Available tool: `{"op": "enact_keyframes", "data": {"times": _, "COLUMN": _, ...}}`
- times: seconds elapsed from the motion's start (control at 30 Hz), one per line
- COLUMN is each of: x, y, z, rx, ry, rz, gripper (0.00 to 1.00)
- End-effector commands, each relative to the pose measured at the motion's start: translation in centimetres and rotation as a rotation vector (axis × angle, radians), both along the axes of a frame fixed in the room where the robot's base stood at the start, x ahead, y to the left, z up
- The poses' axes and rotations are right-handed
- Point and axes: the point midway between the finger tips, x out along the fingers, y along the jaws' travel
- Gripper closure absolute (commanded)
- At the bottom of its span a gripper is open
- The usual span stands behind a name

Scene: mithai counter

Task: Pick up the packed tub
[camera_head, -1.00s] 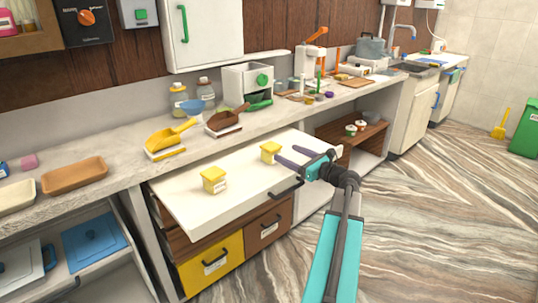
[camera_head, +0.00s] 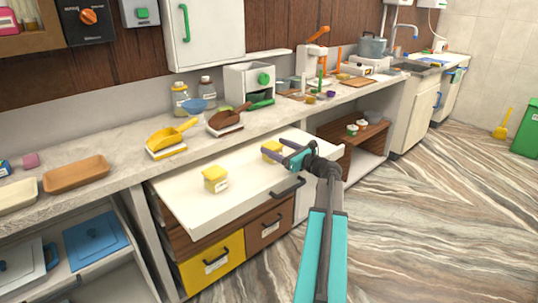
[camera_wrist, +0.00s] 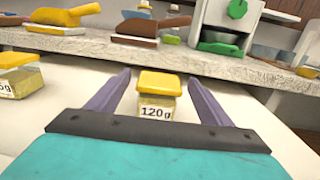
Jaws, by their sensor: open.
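Two small tubs with yellow lids stand on the white pull-out board below the counter. One tub (camera_head: 271,151) is at my gripper; in the wrist view this tub (camera_wrist: 158,97) stands upright between my two purple fingers, with a label reading "120g". My gripper (camera_head: 272,146) is open, its fingers on either side of that tub; I cannot tell whether they touch it. The other tub (camera_head: 215,179) stands to the left, and it shows at the left edge of the wrist view (camera_wrist: 18,75).
The white board (camera_head: 232,209) is pulled out over brown and yellow drawers (camera_head: 213,262). On the counter behind stand a yellow scoop (camera_head: 170,138), a brown scoop (camera_head: 226,121) and a white machine (camera_head: 248,83). The board around the tubs is clear.

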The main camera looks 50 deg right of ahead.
Motion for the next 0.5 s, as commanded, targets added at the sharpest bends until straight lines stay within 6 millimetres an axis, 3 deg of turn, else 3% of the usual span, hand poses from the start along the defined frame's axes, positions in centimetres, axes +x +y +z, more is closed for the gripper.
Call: {"op": "enact_keyframes", "data": {"times": 0.5, "x": 1.03, "y": 0.11, "z": 0.01, "rx": 0.000, "ry": 0.000, "rz": 0.002, "gripper": 0.27}}
